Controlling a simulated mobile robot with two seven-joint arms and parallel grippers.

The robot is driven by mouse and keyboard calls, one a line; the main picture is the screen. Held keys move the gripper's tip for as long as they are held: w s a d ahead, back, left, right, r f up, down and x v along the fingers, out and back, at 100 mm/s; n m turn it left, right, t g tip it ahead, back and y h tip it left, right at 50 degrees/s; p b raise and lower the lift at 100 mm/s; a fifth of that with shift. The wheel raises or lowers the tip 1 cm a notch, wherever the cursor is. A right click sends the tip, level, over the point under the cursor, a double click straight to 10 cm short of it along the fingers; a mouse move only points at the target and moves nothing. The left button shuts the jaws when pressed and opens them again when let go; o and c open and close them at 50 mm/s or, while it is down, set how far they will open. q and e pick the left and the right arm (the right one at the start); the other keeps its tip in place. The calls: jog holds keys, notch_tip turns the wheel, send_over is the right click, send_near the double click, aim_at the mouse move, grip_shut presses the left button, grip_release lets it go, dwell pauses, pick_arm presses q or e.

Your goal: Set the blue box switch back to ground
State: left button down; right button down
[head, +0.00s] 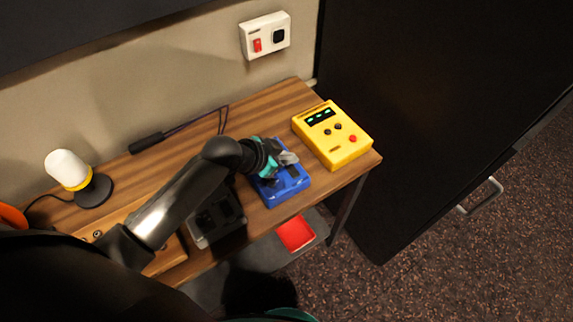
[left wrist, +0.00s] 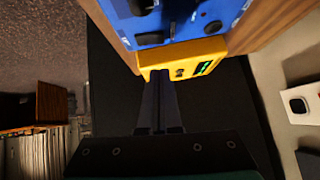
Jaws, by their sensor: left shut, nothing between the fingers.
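The blue box (head: 290,191) lies on the wooden desk, left of the yellow box. My left gripper (head: 291,158) is over the blue box's back part and hides some of its top. In the left wrist view the blue box (left wrist: 186,16) fills the top of the picture, with black knobs and a dark slot-like part (left wrist: 150,39) on its face. I cannot tell which of these is the ground switch, or its position. The left fingers (left wrist: 160,78) are together and hold nothing. Contact with the box cannot be told. My right gripper does not show.
The yellow box (head: 337,148) with green displays stands close at the right. A black device (head: 215,216) sits left of the blue box. A lamp (head: 72,172) and cable are further left. A red tray (head: 295,233) is below the desk's front edge.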

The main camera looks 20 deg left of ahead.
aim_at(298, 171)
pick_arm(q)
jog(key=shift+a+f, duration=0.15)
jog(key=shift+f, duration=0.75)
jog(key=shift+a+f, duration=0.15)
jog(key=shift+f, duration=0.7)
jog(key=shift+w+a+f+b, duration=0.1)
jog(key=shift+a+f+b, duration=0.05)
jog(key=shift+f+b, duration=0.15)
jog(key=shift+s+d+p, duration=0.55)
jog(key=shift+d+p, duration=0.05)
jog(key=shift+p, duration=0.1)
jog(key=shift+d+r, duration=0.1)
jog(key=shift+d, duration=0.05)
